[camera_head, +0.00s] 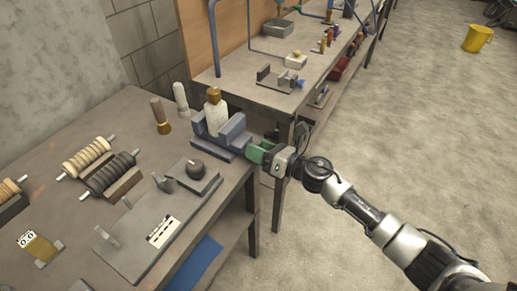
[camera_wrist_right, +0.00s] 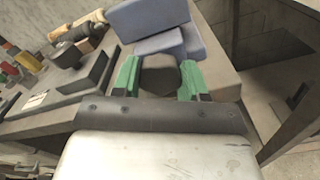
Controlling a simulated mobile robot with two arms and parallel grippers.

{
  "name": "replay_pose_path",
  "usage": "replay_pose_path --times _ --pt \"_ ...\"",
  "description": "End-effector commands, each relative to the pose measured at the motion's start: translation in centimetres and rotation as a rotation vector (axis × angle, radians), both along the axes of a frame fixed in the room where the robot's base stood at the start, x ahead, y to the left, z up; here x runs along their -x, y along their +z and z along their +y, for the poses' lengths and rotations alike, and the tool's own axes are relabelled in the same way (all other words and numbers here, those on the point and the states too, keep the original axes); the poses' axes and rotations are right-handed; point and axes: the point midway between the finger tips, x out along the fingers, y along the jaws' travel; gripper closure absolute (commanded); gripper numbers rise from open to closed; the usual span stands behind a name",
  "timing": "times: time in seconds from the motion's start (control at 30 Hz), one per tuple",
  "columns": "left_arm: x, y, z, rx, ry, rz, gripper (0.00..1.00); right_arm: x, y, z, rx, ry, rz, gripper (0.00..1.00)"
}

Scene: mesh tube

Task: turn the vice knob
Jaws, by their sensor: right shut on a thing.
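The blue-grey vice (camera_head: 211,140) stands at the right edge of the near workbench, with a white bottle-like piece with a gold top (camera_head: 215,113) between its jaws. My right gripper (camera_head: 257,151) reaches the vice's right end from over the floor side. In the right wrist view the vice (camera_wrist_right: 155,22) is just ahead, and my right gripper's green fingers (camera_wrist_right: 160,82) stand on either side of the dark rounded vice knob (camera_wrist_right: 160,76), shut on it. In the head view the fingers hide the knob. My left gripper is not in view.
A second bench (camera_head: 240,80) with small items stands beyond. Open floor (camera_head: 420,130) lies to the right.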

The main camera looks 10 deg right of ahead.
Motion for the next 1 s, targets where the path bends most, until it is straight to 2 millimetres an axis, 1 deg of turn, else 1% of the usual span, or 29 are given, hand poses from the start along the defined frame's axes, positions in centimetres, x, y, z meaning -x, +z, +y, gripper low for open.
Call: replay_pose_path --times 0.13,0.17,0.3,0.57,0.67,0.77,1.0 --pt "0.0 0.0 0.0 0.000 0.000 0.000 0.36 0.0 0.0 0.0 0.001 -0.001 -0.001 0.80" --pt "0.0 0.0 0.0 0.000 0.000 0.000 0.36 0.0 0.0 0.0 0.001 -0.001 -0.001 0.52" --pt "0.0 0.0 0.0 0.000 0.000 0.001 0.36 0.0 0.0 0.0 0.001 -0.001 -0.001 0.31" --pt "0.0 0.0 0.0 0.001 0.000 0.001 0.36 0.0 0.0 -0.1 0.002 -0.001 -0.001 0.31" --pt "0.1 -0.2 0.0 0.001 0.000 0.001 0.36 0.4 -0.1 -0.5 0.002 -0.001 -0.001 0.31" --pt "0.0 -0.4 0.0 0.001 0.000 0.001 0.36 1.2 -0.2 -1.7 0.003 -0.001 -0.001 0.31" --pt "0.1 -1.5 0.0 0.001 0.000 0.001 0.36 4.1 -0.4 -5.7 0.003 -0.003 0.001 0.31"
